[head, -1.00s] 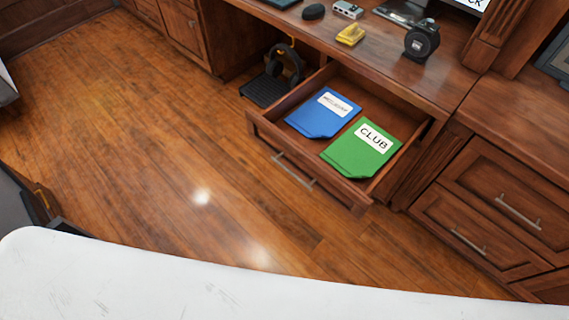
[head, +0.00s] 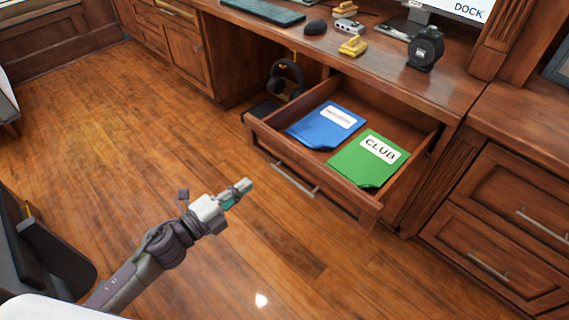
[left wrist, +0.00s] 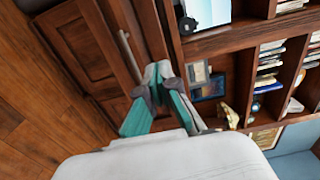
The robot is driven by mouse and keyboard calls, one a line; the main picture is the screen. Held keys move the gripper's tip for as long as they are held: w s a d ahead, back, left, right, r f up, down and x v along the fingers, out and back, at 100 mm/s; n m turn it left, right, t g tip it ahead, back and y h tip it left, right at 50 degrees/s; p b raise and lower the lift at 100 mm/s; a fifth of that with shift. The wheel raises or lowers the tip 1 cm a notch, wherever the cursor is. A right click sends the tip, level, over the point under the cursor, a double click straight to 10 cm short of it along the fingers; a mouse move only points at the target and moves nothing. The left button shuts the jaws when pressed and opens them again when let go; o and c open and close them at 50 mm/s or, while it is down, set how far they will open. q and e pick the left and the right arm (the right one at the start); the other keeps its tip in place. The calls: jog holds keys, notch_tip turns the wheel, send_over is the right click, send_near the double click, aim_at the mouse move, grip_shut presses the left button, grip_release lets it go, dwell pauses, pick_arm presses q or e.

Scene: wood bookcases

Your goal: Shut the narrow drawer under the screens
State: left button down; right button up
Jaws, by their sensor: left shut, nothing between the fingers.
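The narrow drawer (head: 318,188) under the desk stands open in the head view. A blue folder (head: 325,125) and a green folder labelled CLUB (head: 366,160) lie flat inside it. Its front carries a metal bar handle (head: 295,180). My left gripper (head: 243,188) is shut and empty, in front of the drawer and to the left of its handle, apart from it. In the left wrist view the left gripper's teal fingers (left wrist: 157,72) meet at their tips, with wood cabinet fronts behind. My right gripper is not in view.
The desktop (head: 380,70) above holds a keyboard (head: 263,11), a mouse (head: 315,27), a yellow item (head: 353,46), a black round device (head: 424,48) and a screen (head: 460,8). Headphones (head: 288,78) stand under the desk. Closed drawers (head: 500,225) are at the right.

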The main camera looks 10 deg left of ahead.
aim_at(292, 150)
pick_arm(q)
jog(key=x, duration=1.2)
jog(key=shift+w+d+r, duration=0.15)
jog(key=shift+w+d, duration=0.05)
jog(key=shift+w, duration=0.1)
jog(key=shift+w+d, duration=0.4)
jog(key=shift+w, duration=0.05)
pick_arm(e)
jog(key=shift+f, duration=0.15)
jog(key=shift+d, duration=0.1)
